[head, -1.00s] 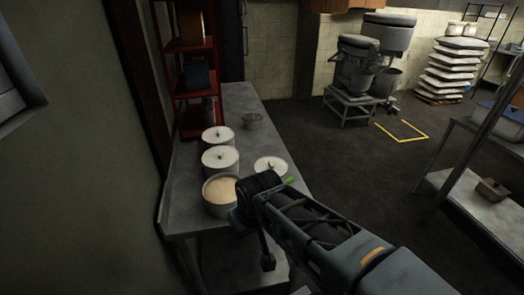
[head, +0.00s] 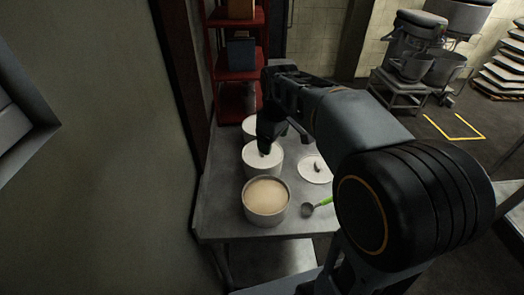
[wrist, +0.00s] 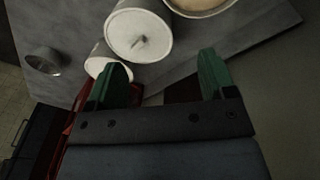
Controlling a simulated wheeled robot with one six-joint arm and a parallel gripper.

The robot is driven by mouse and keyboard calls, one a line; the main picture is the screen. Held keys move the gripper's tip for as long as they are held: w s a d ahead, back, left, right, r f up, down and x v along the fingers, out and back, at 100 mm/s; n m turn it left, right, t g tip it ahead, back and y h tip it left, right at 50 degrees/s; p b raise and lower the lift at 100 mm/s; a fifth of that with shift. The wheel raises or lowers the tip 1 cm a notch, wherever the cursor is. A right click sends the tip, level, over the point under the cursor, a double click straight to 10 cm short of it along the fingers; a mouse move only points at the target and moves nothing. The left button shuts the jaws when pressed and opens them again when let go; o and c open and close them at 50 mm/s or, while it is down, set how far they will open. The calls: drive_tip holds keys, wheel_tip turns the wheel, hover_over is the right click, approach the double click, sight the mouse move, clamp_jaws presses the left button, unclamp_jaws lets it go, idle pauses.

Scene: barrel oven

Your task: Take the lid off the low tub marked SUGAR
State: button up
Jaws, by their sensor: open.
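Two white lidded tubs stand in a row on the metal table: a middle one (head: 262,160) and a rear one (head: 249,127). No SUGAR marking is readable. In the wrist view the middle tub's lid (wrist: 125,30) shows a small raised handle, and the rear tub (wrist: 97,67) is partly hidden by a finger. My gripper (head: 268,143) reaches down over the middle tub in the head view. Its green fingers (wrist: 161,75) are spread apart with nothing between them; the middle tub's lid lies beyond the fingertips. Whether they touch it is unclear.
An open tub of pale contents (head: 266,196) stands in front. A loose white lid (head: 314,172) lies on the table (head: 225,205) to the right, near a green-handled scoop (head: 309,210). A metal cup (wrist: 43,64) shows in the wrist view. A red shelf (head: 238,98) stands behind.

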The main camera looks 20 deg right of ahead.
drive_tip(key=w+n+g+p, duration=0.1)
drive_tip(key=w+n+g, duration=0.1)
drive_tip(key=w+n, duration=0.75)
drive_tip(key=m, duration=0.2)
approach(251, 155)
drive_tip(key=d, duration=0.1)
drive_tip(key=d+f, duration=0.1)
drive_tip(key=d, duration=0.2)
drive_tip(key=shift+w+d+f, duration=0.1)
drive_tip(key=shift+d+f, duration=0.15)
drive_tip(key=shift+f, duration=0.05)
drive_tip(key=shift+a+f+p, duration=0.1)
drive_tip(key=shift+f+p, duration=0.4)
drive_tip(key=shift+f, duration=2.45)
drive_tip(key=c, duration=1)
